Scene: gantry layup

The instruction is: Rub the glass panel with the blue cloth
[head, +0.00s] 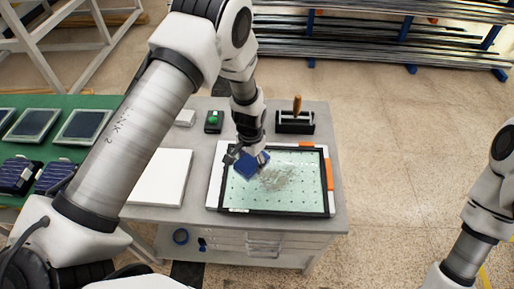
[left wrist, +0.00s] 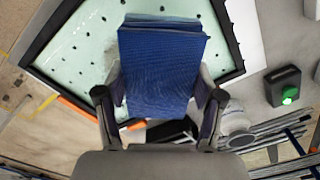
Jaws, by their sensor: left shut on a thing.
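The glass panel (head: 300,190) is a pale green sheet with a black frame and rows of dark dots, lying flat on the grey table. A grey-brown smudge (head: 278,179) marks its middle. The panel also shows in the left wrist view (left wrist: 75,48). My left gripper (head: 248,158) is over the panel's upper left part, shut on the folded blue cloth (head: 250,165). The cloth fills the middle of the left wrist view (left wrist: 160,70), between both fingers. I cannot tell whether it touches the glass. My right arm shows at the right edge; its gripper is out of view.
A white board (head: 160,178) lies left of the panel. A black box with a green button (head: 213,121) and a black holder with a wooden-handled tool (head: 295,122) stand behind it. A green table (head: 60,112) with small solar panels is at the left. Floor at the right is clear.

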